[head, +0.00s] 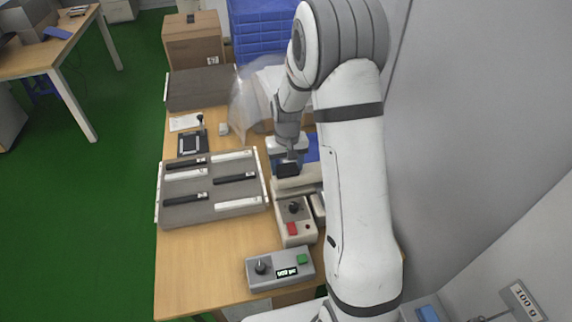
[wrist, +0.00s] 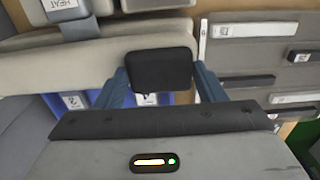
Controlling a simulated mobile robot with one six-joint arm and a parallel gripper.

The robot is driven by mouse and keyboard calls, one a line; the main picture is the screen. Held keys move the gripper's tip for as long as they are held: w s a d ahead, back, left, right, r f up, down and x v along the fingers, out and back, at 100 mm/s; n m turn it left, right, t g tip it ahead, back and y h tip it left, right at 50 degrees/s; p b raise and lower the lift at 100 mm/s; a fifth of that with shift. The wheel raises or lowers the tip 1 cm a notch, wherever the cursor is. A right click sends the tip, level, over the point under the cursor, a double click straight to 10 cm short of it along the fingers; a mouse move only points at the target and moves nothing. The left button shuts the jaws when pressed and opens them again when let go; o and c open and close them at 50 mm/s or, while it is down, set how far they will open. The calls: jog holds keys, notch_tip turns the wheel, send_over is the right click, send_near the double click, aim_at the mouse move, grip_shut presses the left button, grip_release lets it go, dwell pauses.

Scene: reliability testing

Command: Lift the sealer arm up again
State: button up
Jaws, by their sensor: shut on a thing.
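The sealer (head: 297,184) is a beige-grey machine on the bench, partly hidden behind my arm in the head view. The sealer arm (wrist: 60,62) is a long pale bar across the upper left of the wrist view, with a black end pad (wrist: 160,70). My gripper (head: 288,168) is at this end. In the wrist view my gripper's two blue-grey fingers (wrist: 160,88) stand on either side of the black pad, shut on it. How high the arm is raised is hard to tell. A label reading HEAT (wrist: 60,4) shows at the top left.
A grey tray with black and white strips (head: 213,190) lies left of the sealer. A control box with a red button (head: 295,222) and a grey box with a green button (head: 280,268) stand in front. A wall is at right.

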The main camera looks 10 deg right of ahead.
jog(key=shift+c, duration=1.2)
jog(key=d+r+y, duration=0.5)
jog(key=r, duration=0.5)
jog(key=shift+d+r, duration=0.25)
jog(key=shift+w, duration=0.1)
jog(key=o, duration=1.2)
jog(key=shift+d+r, duration=0.1)
jog(key=shift+o, duration=0.9)
jog(key=b+v, duration=0.1)
jog(key=v, duration=0.6)
jog(key=shift+r, duration=0.3)
